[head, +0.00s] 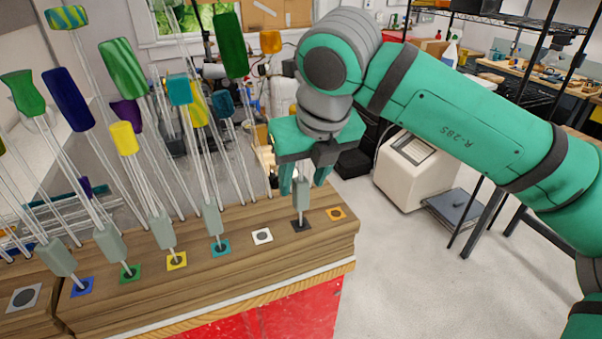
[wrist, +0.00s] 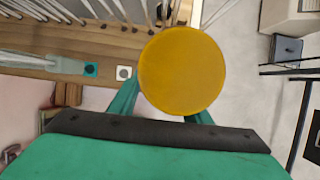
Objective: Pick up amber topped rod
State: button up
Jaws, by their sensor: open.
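The amber top (head: 270,41) shows beyond my arm in the head view. In the wrist view the amber top (wrist: 181,71) is a large disc close to the camera, hiding the shaft and most of the space between the fingers. A grey sleeve (head: 301,195) on a glass rod stands upright on a black square (head: 301,225); this looks like the same rod, its middle hidden by my gripper. My gripper (head: 303,178) is open, pointing down, with its fingers on either side of the rod at the sleeve's upper end. I cannot tell whether they touch it.
Several rods with blue, green, yellow and teal tops stand to the left, close together; a teal top (head: 179,90) is among them. An empty white square (head: 262,236) and orange square (head: 336,214) flank the black one on the wooden stand (head: 200,265).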

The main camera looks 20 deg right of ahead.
aim_at(303, 182)
jog(key=shift+x, duration=1.7)
jog(key=shift+d, duration=0.1)
grip_shut()
jog(key=shift+r, duration=0.15)
